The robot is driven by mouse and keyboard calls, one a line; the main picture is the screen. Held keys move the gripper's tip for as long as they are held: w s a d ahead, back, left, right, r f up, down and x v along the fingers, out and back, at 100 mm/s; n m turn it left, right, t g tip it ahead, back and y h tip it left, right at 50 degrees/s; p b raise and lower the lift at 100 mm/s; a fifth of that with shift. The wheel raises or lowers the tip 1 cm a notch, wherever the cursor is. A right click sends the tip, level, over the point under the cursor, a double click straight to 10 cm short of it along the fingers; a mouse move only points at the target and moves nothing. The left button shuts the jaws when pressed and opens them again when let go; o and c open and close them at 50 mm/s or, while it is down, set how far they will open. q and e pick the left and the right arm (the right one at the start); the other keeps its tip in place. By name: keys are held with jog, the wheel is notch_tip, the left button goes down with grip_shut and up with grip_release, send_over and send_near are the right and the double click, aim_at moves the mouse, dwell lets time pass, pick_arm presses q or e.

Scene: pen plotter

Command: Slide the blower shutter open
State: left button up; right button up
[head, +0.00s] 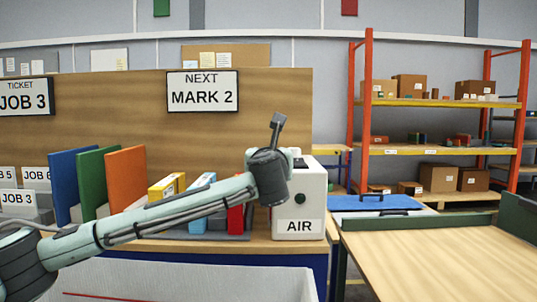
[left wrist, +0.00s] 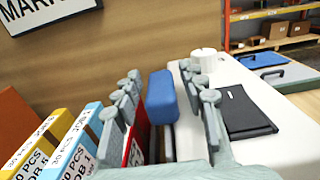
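The blower is a white box marked AIR (head: 314,190) on the workbench. In the left wrist view its white top (left wrist: 275,95) carries a dark flat panel (left wrist: 245,112) and a small white cylinder (left wrist: 205,60). A blue block (left wrist: 161,98) shows at the box's near side; I cannot tell for certain whether it is the shutter's handle. My left gripper (head: 278,122) is over the left part of the box. In the left wrist view its fingers (left wrist: 165,95) are spread, with the blue block between them and no clear grip. My right gripper is not in view.
Blue, green and orange panels (head: 126,178) and yellow, light blue and red files (head: 165,187) stand left of the blower. A wooden board (head: 100,110) rises behind. A pale bin (head: 190,280) is in front. A wood-topped table (head: 450,255) lies right.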

pick_arm(q)
grip_shut()
jog(key=shift+r, duration=0.15)
notch_tip(320, 180, up, 9)
jog(key=shift+r, duration=0.2)
jog(key=shift+o, duration=1.4)
grip_release()
jog(key=shift+f, duration=0.1)
jog(key=shift+s, duration=0.1)
jog(key=s, duration=1.2)
